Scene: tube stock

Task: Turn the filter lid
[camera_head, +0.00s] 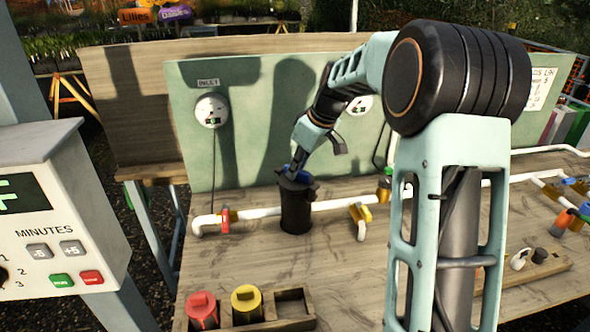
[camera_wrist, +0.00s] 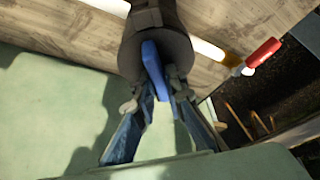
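The filter is a dark upright cylinder (camera_head: 296,210) standing in the white pipe line on the bench. Its lid carries a blue ridge (camera_wrist: 152,62), which is partly hidden by my gripper in the head view. My gripper (camera_wrist: 160,88) is at the lid, with one finger on each side of the ridge. The fingertips are very close to the ridge; I cannot tell whether they touch it or leave a small gap. In the head view my gripper (camera_head: 297,172) is above the filter and its fingers are mostly hidden.
A red-handled valve (camera_head: 225,220) is on the pipe left of the filter, a yellow one (camera_head: 361,214) to the right. A green backboard with an inlet gauge (camera_head: 211,111) stands behind. Red (camera_head: 202,308) and yellow (camera_head: 246,302) canisters sit in a wooden rack in front. A control box (camera_head: 60,215) stands at left.

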